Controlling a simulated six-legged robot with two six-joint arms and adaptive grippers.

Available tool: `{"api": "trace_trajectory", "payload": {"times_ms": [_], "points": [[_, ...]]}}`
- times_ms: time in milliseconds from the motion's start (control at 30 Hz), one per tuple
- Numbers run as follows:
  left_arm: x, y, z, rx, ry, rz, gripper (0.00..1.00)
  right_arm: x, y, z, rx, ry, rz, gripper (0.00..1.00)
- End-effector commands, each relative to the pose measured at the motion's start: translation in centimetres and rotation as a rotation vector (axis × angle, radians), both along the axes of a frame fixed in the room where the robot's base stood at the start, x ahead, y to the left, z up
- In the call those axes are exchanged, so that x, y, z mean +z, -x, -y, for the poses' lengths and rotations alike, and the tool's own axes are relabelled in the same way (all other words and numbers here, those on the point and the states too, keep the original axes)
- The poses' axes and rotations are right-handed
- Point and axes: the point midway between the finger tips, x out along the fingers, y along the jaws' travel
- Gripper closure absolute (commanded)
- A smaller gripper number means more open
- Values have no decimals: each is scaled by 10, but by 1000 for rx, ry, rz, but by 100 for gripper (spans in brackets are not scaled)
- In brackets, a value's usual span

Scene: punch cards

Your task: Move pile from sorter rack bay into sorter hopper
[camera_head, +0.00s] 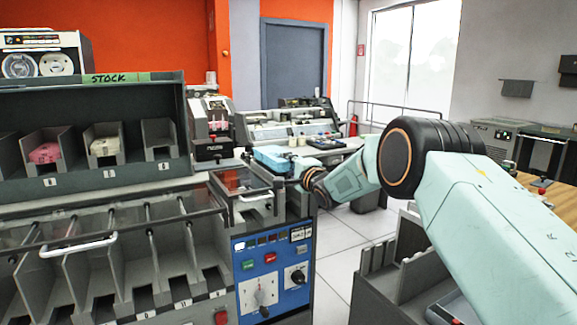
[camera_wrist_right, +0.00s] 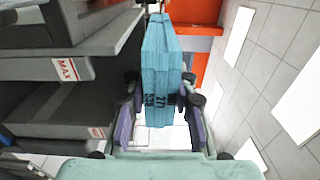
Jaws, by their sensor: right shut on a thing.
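A light blue pile of cards (camera_head: 272,157) is held in the air above and behind the right end of the sorter, near the small framed tray that looks like the hopper (camera_head: 262,201). In the right wrist view the blue pile (camera_wrist_right: 162,62) stands between both fingers, with dark printing on its near edge. My right gripper (camera_wrist_right: 160,103) is shut on it. In the head view the fingers are mostly hidden by the wrist and pile. The sorter rack (camera_head: 48,72), marked STOCK, has a pink pile (camera_head: 45,153) and a cream pile (camera_head: 105,146) in its bays. My left gripper is out of view.
The sorter's lower pockets (camera_head: 120,270) lie under a clear cover with a white handle (camera_head: 78,246). A blue control panel (camera_head: 272,275) is below the hopper. In the wrist view a grey edge with a MAX label (camera_wrist_right: 67,68) is close left of the pile.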

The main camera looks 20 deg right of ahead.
Motion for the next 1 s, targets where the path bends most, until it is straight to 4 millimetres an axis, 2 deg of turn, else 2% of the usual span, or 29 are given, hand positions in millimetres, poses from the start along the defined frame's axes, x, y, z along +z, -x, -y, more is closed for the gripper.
{"api": "trace_trajectory", "payload": {"times_ms": [433, 1000], "points": [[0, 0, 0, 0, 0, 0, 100, 2, 0, 0, 0, 0, 5, 100], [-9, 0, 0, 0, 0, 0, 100, -20, 0, 1, 0, 0, 6, 100]]}}
